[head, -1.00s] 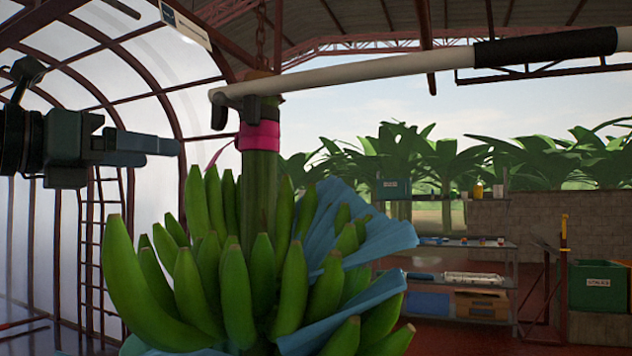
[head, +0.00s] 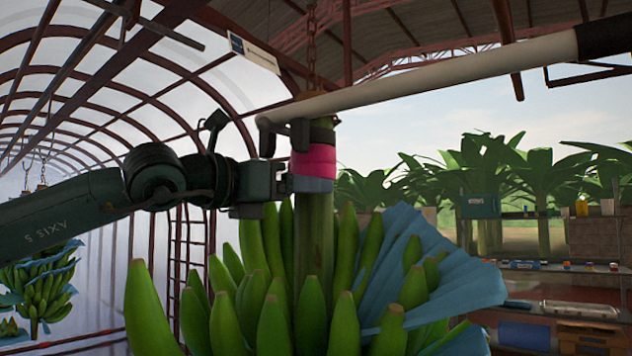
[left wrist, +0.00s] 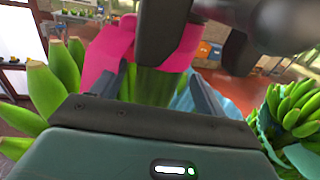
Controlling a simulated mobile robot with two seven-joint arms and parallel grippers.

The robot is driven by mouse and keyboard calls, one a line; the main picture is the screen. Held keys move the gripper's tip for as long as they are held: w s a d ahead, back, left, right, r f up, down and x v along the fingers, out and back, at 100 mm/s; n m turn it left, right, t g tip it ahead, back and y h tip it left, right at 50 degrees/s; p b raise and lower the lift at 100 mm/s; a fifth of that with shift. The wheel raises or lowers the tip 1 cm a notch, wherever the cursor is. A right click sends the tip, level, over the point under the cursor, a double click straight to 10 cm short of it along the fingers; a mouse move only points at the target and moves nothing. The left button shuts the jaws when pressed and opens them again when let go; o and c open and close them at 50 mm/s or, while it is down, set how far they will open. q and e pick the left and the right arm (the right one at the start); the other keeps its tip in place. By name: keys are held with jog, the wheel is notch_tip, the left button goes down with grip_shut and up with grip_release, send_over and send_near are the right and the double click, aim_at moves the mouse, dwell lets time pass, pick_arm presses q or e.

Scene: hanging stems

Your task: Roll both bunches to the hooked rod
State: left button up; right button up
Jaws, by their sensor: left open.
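A large green banana bunch (head: 275,315) hangs close in front of me, its thick stem (head: 314,240) upright with a pink band (head: 313,158) near the top. In the left wrist view the stem (left wrist: 158,82) lies between the two fingers. A second bunch (head: 42,285) hangs far left. My right gripper is out of view.
A chain (head: 312,45) hangs above the stem. Blue sheeting (head: 430,265) sticks out on the bunch's right. Shelves (head: 555,268) with crates stand at the back right. Another bunch (left wrist: 295,105) shows at the right of the left wrist view.

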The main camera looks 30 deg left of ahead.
pick_arm(q)
jog(key=shift+p+x, duration=0.3)
jog(key=shift+x, duration=1.8)
jog(key=c, duration=1.3)
jog(key=shift+a, duration=0.15)
jog(key=shift+c, duration=0.2)
